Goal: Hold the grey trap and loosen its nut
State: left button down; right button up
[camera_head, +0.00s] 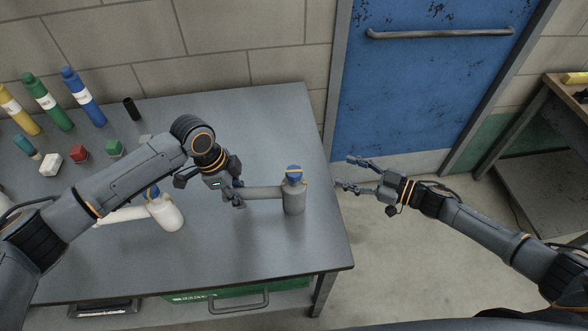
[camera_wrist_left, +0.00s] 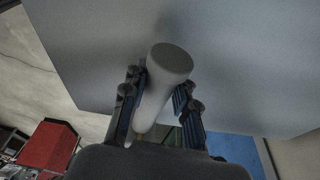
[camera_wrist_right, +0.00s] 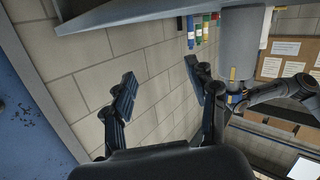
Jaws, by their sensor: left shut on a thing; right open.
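The grey trap (camera_head: 293,198) stands upright near the table's right edge. Its blue nut (camera_head: 294,173), with a yellow mark, sits on top. The trap's side pipe (camera_head: 264,192) points left, and my left gripper (camera_head: 236,194) is shut on it. The left wrist view shows the pipe (camera_wrist_left: 165,75) between the two fingers. My right gripper (camera_head: 345,173) is open and empty, right of the trap and beyond the table edge. The right wrist view shows the trap body (camera_wrist_right: 240,45) and nut (camera_wrist_right: 236,98) apart from the open fingers, to their right.
A white trap (camera_head: 167,213) with a blue top stands left, partly behind my left arm. Several bottles (camera_head: 46,100) and small red and green blocks (camera_head: 79,153) stand at the back left. The table (camera_head: 240,255) is clear in front. A blue door (camera_head: 430,80) is behind.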

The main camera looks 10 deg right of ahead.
aim_at(294, 171)
jog(key=s+a+r+n+g+y, duration=0.2)
jog(key=s+a+r+g+y, duration=0.25)
jog(key=s+r, duration=0.35)
jog(key=shift+g, duration=0.35)
jog(key=x, duration=0.7)
jog(key=r+x, duration=0.1)
jog(key=x, duration=0.3)
jog(key=shift+w+a, duration=0.25)
jog(key=shift+w, duration=0.2)
jog(key=c, duration=1.2)
